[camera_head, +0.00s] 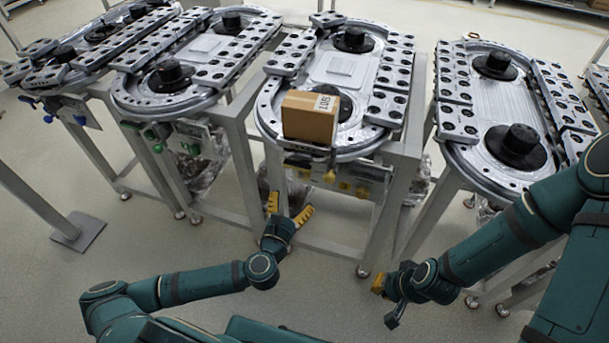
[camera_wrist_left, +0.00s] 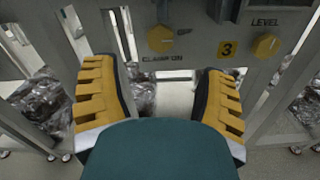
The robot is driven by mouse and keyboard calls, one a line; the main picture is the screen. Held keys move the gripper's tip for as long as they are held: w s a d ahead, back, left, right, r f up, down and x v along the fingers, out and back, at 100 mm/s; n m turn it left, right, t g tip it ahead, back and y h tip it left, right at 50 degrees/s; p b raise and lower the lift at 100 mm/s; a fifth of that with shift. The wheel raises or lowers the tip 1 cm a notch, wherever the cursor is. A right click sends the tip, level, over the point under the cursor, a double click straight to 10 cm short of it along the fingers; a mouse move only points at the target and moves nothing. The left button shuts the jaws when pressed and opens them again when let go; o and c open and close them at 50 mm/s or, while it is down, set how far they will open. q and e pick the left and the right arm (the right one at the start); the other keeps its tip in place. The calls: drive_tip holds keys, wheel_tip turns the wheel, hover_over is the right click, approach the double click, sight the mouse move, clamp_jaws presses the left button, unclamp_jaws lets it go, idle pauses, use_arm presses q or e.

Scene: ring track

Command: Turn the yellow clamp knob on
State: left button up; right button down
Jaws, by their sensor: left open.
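The yellow clamp knob (camera_wrist_left: 160,38) is on the grey front panel in the left wrist view, above the label "CLAMP ON". It also shows in the head view (camera_head: 329,176), small, below the box. My left gripper (camera_head: 288,208) is open and empty, in front of and below this panel. In the left wrist view its yellow ribbed fingers (camera_wrist_left: 160,95) are spread wide, with the knob above the gap between them, apart from both. The knob's turn position is hard to read. My right gripper (camera_head: 384,303) is low at the right, its fingers apart and empty.
A yellow knob (camera_wrist_left: 265,45) marked "LEVEL" and a yellow "3" tag (camera_wrist_left: 227,48) are to the clamp knob's right. A cardboard box (camera_head: 309,117) sits on the ring track (camera_head: 270,100) above. Frame legs (camera_head: 395,205) flank the panel. Open floor lies in front.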

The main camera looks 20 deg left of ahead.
sight(303, 176)
use_arm(q)
drive_tip(key=w, duration=1)
drive_tip(key=shift+w+d+b, duration=0.15)
drive_tip(key=shift+b, duration=0.2)
drive_tip(key=c, duration=1.2)
